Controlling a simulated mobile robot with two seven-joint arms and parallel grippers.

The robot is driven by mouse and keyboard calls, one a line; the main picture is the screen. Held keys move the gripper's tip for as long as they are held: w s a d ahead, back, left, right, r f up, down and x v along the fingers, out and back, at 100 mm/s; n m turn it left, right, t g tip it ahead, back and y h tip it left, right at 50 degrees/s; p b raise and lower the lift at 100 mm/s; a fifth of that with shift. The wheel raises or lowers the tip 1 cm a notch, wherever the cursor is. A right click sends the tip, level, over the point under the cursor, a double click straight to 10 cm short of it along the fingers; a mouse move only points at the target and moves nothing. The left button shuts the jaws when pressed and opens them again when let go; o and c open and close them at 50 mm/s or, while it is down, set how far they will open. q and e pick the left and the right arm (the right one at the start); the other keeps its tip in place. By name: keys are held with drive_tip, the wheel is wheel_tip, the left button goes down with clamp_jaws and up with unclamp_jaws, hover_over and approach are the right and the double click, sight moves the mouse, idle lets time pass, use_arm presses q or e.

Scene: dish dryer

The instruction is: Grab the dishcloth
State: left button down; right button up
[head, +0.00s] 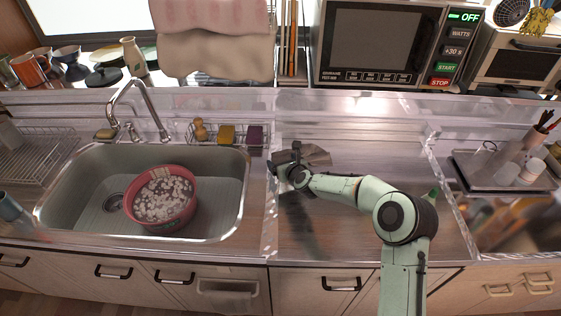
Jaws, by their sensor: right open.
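A pink and cream cloth (212,40) hangs in front of the window at the top, above the back of the counter. A small crumpled grey-brown piece (316,155), which looks like a cloth, lies on the steel counter right of the sink. My right gripper (284,156) is open at the left end of this piece, low over the counter. The gripper hides part of the piece, and I cannot tell whether they touch. My left gripper does not show.
The sink (228,190) holds a red bowl (165,198) with pale bits floating in it. A faucet (140,105) stands behind it. A microwave (385,45) stands at the back, and a tray (490,172) with cups lies at right.

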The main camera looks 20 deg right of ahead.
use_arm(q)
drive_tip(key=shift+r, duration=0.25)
use_arm(e)
drive_tip(key=shift+x, duration=1.5)
drive_tip(key=shift+s+f, duration=0.1)
drive_tip(key=shift+c, duration=0.5)
drive_tip(key=shift+a+f, duration=0.1)
clamp_jaws()
